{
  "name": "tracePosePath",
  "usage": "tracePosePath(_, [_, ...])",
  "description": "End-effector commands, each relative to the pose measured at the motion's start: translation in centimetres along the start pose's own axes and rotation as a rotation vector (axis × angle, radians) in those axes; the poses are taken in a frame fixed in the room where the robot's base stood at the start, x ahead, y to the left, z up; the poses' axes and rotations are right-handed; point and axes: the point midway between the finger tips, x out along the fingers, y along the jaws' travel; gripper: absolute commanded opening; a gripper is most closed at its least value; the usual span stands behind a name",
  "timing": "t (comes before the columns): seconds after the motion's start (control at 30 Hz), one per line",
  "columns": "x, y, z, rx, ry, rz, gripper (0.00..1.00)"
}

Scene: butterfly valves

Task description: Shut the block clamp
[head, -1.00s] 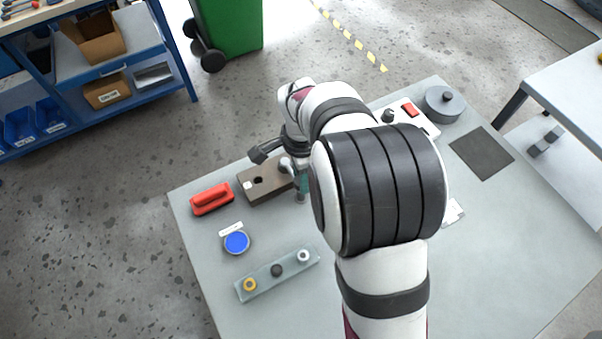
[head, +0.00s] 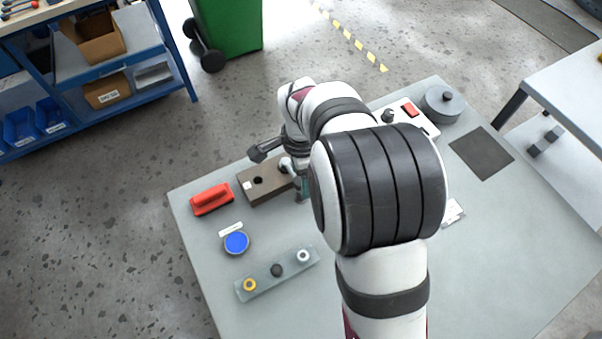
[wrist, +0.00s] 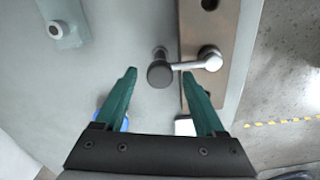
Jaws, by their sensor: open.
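The block clamp is a brown block (head: 262,185) with a dark hole, near the table's far left edge in the head view. In the wrist view its block (wrist: 212,28) runs along the right. A silver lever (wrist: 186,65) reaches left from its pivot on the block to a dark round knob (wrist: 160,75), which lies beyond the block's edge. My gripper (wrist: 160,79) is open, with teal fingers. The knob shows between the fingertips, with a gap on each side; contact is not visible. In the head view my arm hides part of the clamp and gripper.
A red handle (head: 211,199) sits left of the block. A blue round button (head: 236,242) and a strip with several knobs (head: 277,272) lie nearer. A switch panel (head: 430,128) and grey cylinder (head: 442,104) stand at the back right. The table's right front is clear.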

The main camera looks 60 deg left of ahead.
Motion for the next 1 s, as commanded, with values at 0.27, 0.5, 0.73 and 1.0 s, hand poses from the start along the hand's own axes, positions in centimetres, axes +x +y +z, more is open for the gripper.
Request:
tracePosePath(0.27, [-3.1, -0.1, 0.0, -0.001, 0.001, -0.006, 0.72])
tracePosePath(0.5, [-10.9, -0.1, 0.0, 0.000, 0.001, -0.007, 0.72])
tracePosePath(0.73, [-15.2, 0.0, 0.0, -0.001, 0.001, -0.002, 0.72])
tracePosePath(1.0, [-15.8, 0.0, 0.0, 0.000, 0.000, 0.000, 0.72])
